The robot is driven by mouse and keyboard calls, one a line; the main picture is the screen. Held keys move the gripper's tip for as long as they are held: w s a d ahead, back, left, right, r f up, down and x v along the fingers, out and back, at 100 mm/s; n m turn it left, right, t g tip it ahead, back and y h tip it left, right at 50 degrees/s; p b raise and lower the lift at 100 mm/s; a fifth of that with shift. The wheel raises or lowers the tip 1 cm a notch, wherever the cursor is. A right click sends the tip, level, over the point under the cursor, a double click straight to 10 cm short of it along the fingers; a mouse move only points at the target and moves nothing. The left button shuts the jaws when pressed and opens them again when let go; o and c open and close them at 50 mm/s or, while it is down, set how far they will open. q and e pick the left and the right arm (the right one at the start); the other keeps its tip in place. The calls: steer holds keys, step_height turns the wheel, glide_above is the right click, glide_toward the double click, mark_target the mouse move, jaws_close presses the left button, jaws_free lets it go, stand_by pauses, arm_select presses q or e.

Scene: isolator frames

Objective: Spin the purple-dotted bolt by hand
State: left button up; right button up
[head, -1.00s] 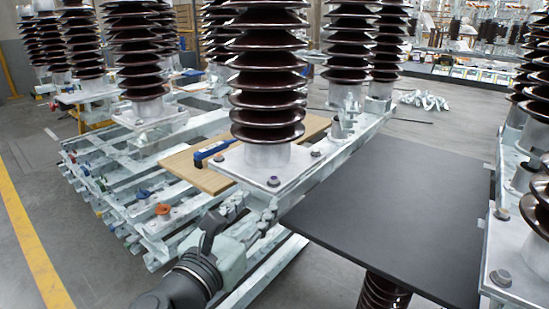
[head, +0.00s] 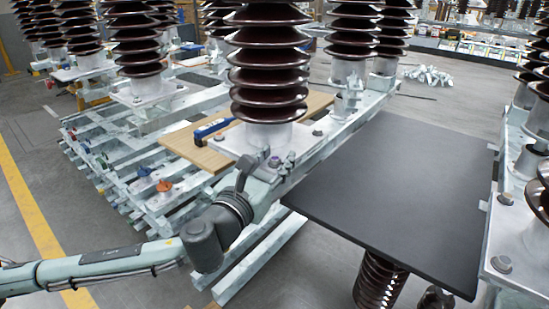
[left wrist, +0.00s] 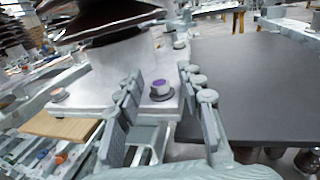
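The purple-dotted bolt (head: 274,162) stands upright at the front corner of the pale base plate under the middle brown insulator. In the left wrist view its hex head (left wrist: 161,90) shows the purple dot on top. My left gripper (head: 267,165) is at this corner; in the left wrist view its open fingers (left wrist: 160,80) are on either side of the bolt, with a gap visible on both sides. I cannot tell how high the fingertips are over the plate.
A black tabletop (head: 400,200) lies right of the bolt. A wooden board (head: 180,140) with a blue tool (head: 212,131) lies to the left. Another bolt (head: 317,134) is on the same plate. The insulator (head: 268,85) rises close behind the bolt. Metal rails run below.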

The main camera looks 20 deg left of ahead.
arm_select(q)
jaws_close()
steer(key=shift+m+h, duration=0.3)
steer(key=shift+h, duration=0.2)
